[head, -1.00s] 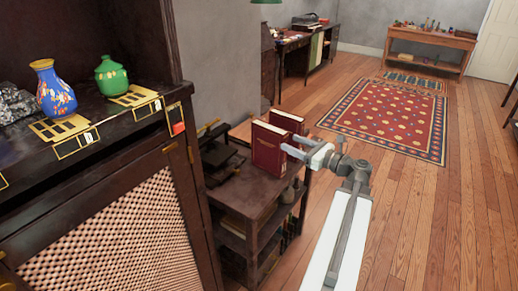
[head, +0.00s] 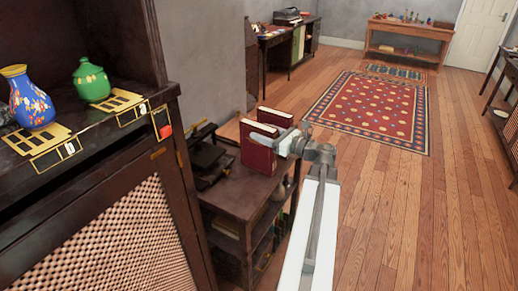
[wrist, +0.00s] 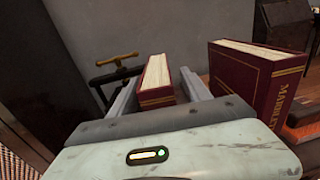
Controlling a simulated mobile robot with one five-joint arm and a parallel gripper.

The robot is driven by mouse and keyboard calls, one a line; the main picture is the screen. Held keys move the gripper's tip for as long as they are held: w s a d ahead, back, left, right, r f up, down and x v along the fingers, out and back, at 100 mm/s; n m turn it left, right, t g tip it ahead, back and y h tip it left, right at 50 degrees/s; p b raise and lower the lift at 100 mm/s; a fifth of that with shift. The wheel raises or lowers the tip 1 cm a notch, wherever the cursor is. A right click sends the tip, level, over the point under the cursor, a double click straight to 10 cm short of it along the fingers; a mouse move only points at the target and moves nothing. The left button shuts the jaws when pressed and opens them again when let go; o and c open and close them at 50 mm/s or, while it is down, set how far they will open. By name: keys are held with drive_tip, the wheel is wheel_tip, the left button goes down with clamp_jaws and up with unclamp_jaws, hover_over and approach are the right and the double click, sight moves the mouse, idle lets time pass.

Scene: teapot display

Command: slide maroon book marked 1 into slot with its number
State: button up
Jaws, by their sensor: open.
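Two maroon books stand upright on a small dark table. The front book (head: 257,150) and the back book (head: 274,117) have pale page edges. No number is legible on either. In the wrist view, one maroon book (wrist: 157,84) lies between my finger lines, and the other (wrist: 250,85), with gold lettering, stands to their right.
A blue vase (head: 31,101) and green jar (head: 91,81) stand on the dark cabinet (head: 110,215). Dark objects (head: 204,157) sit left of the books on the small table (head: 233,193). Open wooden floor and a red rug (head: 367,112) lie to the right.

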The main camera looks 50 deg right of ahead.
drive_tip(key=shift+w+a, duration=0.2)
drive_tip(key=shift+w, duration=1)
clamp_jaws()
idle(0.4)
